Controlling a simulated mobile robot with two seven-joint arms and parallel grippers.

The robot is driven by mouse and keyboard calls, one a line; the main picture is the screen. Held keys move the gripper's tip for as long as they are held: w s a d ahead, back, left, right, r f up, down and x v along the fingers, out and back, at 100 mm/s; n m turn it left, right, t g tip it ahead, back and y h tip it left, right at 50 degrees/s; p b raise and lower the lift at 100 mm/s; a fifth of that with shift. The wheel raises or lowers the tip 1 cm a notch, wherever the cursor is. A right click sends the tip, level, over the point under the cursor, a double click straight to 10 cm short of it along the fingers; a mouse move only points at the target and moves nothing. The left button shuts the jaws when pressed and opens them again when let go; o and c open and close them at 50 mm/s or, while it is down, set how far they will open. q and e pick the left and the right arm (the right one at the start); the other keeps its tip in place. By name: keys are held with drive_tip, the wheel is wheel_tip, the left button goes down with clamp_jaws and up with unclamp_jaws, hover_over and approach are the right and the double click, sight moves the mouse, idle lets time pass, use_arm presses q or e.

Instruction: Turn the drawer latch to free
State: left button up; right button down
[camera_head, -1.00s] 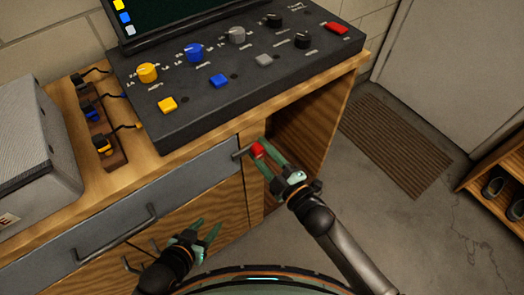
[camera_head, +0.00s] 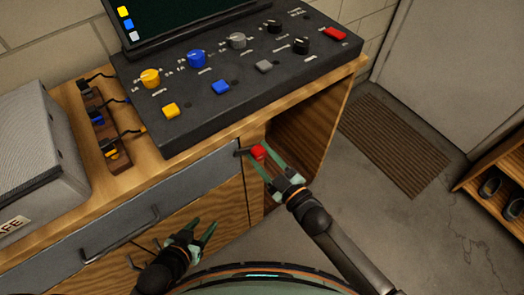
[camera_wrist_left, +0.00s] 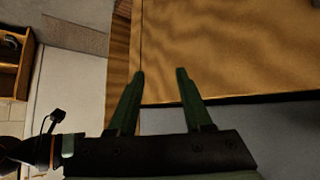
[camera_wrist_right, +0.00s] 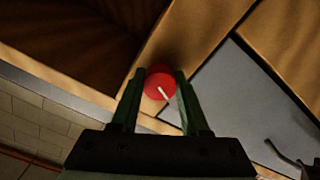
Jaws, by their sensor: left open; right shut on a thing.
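The drawer latch is a red round knob (camera_head: 258,151) with a short dark bar (camera_head: 242,153) pointing left over the right end of the grey drawer front (camera_head: 185,183). My right gripper (camera_head: 260,155) is shut on the knob, one green finger on each side. In the right wrist view the knob (camera_wrist_right: 160,83) sits between the fingertips with a slanted white line on its face; the bar cannot be made out there. The drawer is closed, with a dark handle (camera_head: 120,238). My left gripper (camera_head: 204,226) is open and empty in front of the wooden cabinet door.
A control panel (camera_head: 240,75) with knobs and buttons stands on the wooden bench. A grey case (camera_head: 35,160) and a small rack with plugs (camera_head: 105,130) are at left. An open recess (camera_head: 300,140) is right of the latch. A mat (camera_head: 395,145) lies on the floor.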

drive_tip(key=m+p, duration=0.1)
drive_tip(key=m, duration=0.1)
drive_tip(key=shift+m, duration=0.4)
drive_tip(key=m, duration=0.2)
drive_tip(key=shift+m+p, duration=0.3)
drive_tip(key=shift+m, duration=0.1)
drive_tip(key=m, duration=0.2)
drive_tip(key=shift+m, duration=0.3)
use_arm(q)
drive_tip(key=shift+s+a+r, duration=0.5)
drive_tip(key=shift+a+r, duration=0.1)
drive_tip(key=shift+r, duration=0.05)
use_arm(e)
drive_tip(key=shift+s+m, duration=0.1)
drive_tip(key=shift+m, duration=2.1)
drive_tip(key=shift+a, duration=0.1)
drive_tip(key=shift+c, duration=2)
unclamp_jaws()
